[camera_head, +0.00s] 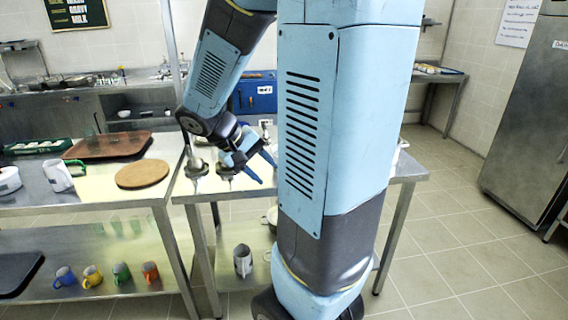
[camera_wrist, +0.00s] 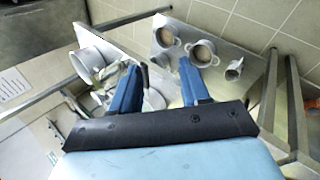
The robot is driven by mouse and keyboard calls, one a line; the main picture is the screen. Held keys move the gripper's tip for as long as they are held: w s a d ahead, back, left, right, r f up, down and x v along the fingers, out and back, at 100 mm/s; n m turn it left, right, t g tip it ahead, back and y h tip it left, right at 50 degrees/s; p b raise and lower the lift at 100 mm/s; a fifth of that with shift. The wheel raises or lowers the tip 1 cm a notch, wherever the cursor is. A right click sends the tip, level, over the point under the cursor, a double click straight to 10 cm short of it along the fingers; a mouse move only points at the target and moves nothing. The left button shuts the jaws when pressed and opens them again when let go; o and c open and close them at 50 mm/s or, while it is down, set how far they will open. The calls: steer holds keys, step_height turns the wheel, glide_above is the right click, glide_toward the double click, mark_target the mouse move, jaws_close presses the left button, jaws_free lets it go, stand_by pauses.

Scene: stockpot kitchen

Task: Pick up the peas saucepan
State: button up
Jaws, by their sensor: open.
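My gripper (camera_head: 260,166) is open, with its two blue fingers spread above the steel table; it also shows in the wrist view (camera_wrist: 160,84). No label reading peas is legible, so I cannot tell which vessel is the peas saucepan. In the wrist view a metal pot (camera_wrist: 88,61) stands left of the fingers. A pale vessel (camera_wrist: 154,98) with a dark handle shows between the fingers, partly hidden. Two small round metal vessels (camera_wrist: 203,52) (camera_wrist: 165,37) stand beyond the right finger. In the head view, small metal vessels (camera_head: 196,168) stand left of my gripper.
The steel table (camera_head: 408,168) adjoins a left counter with a brown tray (camera_head: 107,146), a round wooden board (camera_head: 142,174) and a white jug (camera_head: 57,176). Several coloured mugs (camera_head: 122,272) and a metal container (camera_head: 243,261) stand below. My arm hides much of the table.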

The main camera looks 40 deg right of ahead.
steer(key=w+d+f+n+h, duration=0.3)
steer(key=w+d+f+h, duration=0.7)
steer(key=w+f, duration=0.25)
steer(key=shift+t, duration=0.5)
steer(key=shift+s+d+f, duration=0.25)
steer(key=shift+d+f, duration=0.1)
steer(key=shift+d, duration=1.9)
steer(key=shift+s+d+f, duration=0.25)
steer(key=shift+d+f, duration=0.15)
steer(key=shift+d, duration=1.85)
steer(key=shift+s+d+f, duration=0.25)
steer(key=shift+d+f, duration=0.1)
steer(key=shift+d, duration=1.9)
jaws_close()
